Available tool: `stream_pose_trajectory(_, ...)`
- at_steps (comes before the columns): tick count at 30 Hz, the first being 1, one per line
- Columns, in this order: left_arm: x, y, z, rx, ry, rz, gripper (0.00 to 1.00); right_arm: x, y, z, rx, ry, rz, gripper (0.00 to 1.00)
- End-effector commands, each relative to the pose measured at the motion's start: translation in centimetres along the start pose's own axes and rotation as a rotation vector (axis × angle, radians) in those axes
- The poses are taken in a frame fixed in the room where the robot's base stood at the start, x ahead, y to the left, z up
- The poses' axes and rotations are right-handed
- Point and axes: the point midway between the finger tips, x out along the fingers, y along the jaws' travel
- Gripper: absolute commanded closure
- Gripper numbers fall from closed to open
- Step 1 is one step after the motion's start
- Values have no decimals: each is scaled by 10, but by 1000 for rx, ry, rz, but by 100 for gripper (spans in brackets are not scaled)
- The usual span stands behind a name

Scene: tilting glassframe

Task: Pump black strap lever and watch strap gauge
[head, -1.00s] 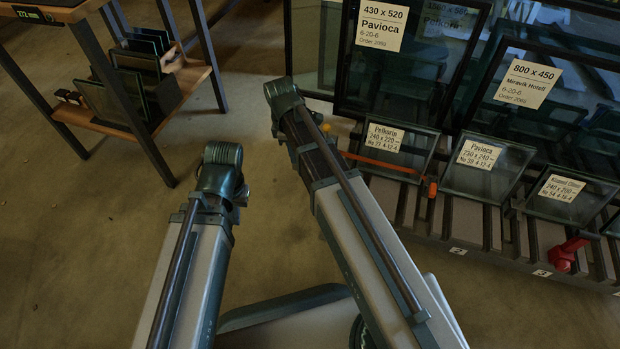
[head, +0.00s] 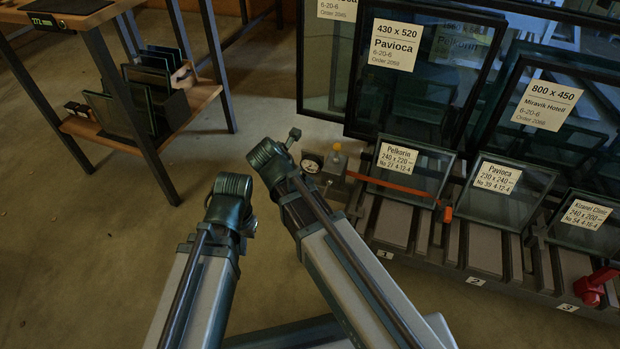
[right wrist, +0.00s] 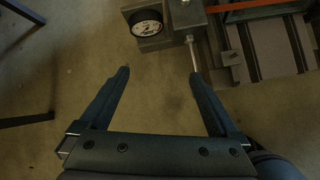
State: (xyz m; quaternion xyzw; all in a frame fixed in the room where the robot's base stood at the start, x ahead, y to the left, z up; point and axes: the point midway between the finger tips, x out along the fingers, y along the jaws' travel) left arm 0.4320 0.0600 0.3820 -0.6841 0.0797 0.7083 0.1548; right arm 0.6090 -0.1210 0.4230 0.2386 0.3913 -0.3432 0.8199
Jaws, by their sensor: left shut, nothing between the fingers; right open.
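The strap gauge (head: 312,163), a round white dial with a black rim, sits at the left end of the rack. It also shows in the right wrist view (right wrist: 147,26); its reading is too small to tell. Beside it is a grey block (right wrist: 186,14), from which a thin metal rod (right wrist: 193,52) reaches toward my right gripper (right wrist: 160,74). That gripper is open and empty, its right fingertip close to the rod's end; contact and any black handle cannot be made out. My left gripper (head: 247,220) is shut and empty, mostly hidden by its arm, well left of the rack.
An orange strap (head: 392,183) crosses the Pelkorin pane (head: 412,170). More labelled panes and a red clamp (head: 594,286) stand to the right. A yellow-orange cap (head: 337,147) is near the gauge. A table with a lower shelf (head: 186,118) stands at left; open floor lies between.

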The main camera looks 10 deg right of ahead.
Motion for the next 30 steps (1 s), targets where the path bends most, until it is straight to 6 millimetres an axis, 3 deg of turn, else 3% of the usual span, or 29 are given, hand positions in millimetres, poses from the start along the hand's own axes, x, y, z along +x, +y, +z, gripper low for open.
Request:
stream_pose_trajectory(1, 10, 1, -1, -1, 0, 0, 100, 1, 0, -6, -89, -41, 28, 0)
stream_pose_trajectory(5, 15, 2, -1, -2, 1, 0, 100, -4, 8, -4, -240, -112, 67, 0)
stream_pose_trajectory(12, 17, 2, -1, -2, 1, 0, 100, -2, 11, -2, -284, -133, 75, 0)
stream_pose_trajectory(24, 67, 7, -4, -2, 3, 0, 100, 64, 17, 3, -278, -131, 73, 0)
stream_pose_trajectory(30, 82, 8, -5, -2, 2, 0, 100, 86, 19, 7, -278, -129, 73, 0)
